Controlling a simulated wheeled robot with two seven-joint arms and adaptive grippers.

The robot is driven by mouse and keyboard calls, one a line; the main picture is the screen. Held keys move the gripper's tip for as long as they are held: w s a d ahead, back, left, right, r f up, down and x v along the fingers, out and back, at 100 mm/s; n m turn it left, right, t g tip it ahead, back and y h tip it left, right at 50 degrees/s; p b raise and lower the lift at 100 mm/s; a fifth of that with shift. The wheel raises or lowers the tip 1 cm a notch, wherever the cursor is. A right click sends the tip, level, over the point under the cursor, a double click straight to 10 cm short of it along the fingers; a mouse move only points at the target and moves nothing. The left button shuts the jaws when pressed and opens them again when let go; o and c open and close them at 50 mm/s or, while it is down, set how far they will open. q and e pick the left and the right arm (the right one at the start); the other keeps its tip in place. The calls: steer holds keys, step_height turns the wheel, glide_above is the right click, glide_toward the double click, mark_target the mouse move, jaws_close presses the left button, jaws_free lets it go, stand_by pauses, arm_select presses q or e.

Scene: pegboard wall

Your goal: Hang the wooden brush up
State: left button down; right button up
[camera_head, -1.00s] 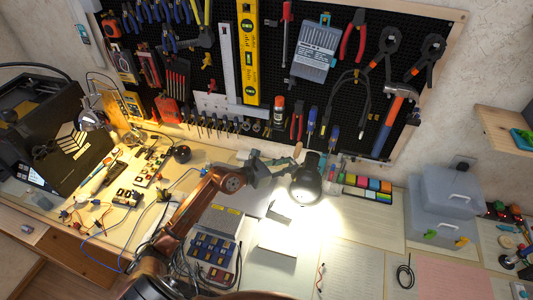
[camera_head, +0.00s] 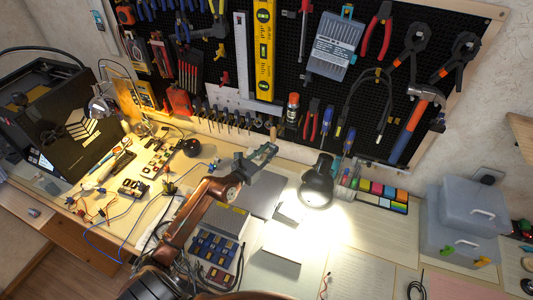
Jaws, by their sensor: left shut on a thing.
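My left gripper (camera_head: 262,158) is above the workbench, left of the lit lamp head and just below the pegboard's lower edge. It is shut on the wooden brush (camera_head: 273,133). Only a small light-brown piece of the brush shows above the fingertips. The rest is hidden or too small to make out. The black pegboard (camera_head: 345,95) fills the upper part of the view, with many tools hung on it. My right gripper is not in view.
A black lamp head (camera_head: 317,185) stands close to the right of the gripper. A spirit level (camera_head: 263,50), a steel ruler (camera_head: 241,60) and a row of screwdrivers hang above it. A blue-grey storage box (camera_head: 470,205) stands at the right. Lit paper covers the bench front.

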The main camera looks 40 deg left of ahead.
arm_select(q)
steer(key=w+b, duration=0.1)
steer(key=w, duration=0.1)
steer(key=w+a+b, duration=0.1)
steer(key=w, duration=0.1)
steer(key=w+b, duration=0.2)
steer(key=w, duration=0.1)
steer(key=shift+a+f, duration=0.2)
steer(key=shift+a, duration=0.15)
stand_by(0.4)
stand_by(0.5)
steer(key=c, duration=1.6)
jaws_free()
steer(key=shift+f, duration=0.1)
steer(key=shift+s, duration=0.1)
steer(key=s, duration=0.8)
steer(key=s+r, duration=0.1)
steer(key=s, duration=0.2)
steer(key=shift+s+a, duration=0.2)
steer(key=shift+s, duration=0.2)
